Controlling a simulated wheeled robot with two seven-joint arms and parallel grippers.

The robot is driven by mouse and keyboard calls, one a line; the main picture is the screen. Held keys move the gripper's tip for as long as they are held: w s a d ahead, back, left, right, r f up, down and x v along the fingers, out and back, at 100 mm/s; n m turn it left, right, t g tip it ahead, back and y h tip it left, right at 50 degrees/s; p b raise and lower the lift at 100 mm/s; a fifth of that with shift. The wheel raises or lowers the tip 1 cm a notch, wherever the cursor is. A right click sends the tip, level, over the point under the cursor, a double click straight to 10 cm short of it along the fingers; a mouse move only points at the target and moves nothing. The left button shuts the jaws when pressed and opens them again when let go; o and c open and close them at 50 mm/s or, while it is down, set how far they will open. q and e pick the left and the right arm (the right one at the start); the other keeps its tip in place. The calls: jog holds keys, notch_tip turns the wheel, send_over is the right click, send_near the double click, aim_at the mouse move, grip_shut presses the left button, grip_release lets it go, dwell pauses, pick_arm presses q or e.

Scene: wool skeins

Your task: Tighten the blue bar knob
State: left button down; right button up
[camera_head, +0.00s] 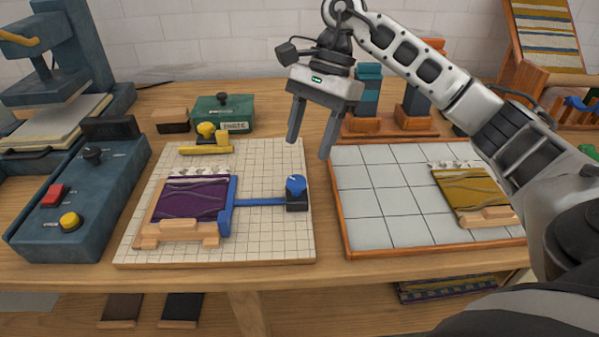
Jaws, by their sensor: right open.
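The blue bar knob (296,185) sits on a small dark block at the right end of a thin blue rod, on the gridded board (270,240). The rod runs left to an upright blue bar (228,205), which lies against the right edge of a purple woven piece (190,198) on a wooden frame. My right gripper (309,148) is open and empty, fingers pointing down. It appears above and behind the knob, apart from it. My left gripper is not in view.
A yellow clamp piece (206,145) and a green box (224,114) stand behind the purple piece. A blue machine with red and yellow buttons (75,190) is at left. A wood-edged tiled tray (380,200) with a mustard woven piece (475,192) is at right.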

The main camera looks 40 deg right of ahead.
aim_at(297, 179)
jog(key=x, duration=0.6)
jog(key=shift+a+f, duration=0.2)
jog(key=shift+f, duration=0.1)
jog(key=c, duration=1)
jog(key=shift+o, duration=0.2)
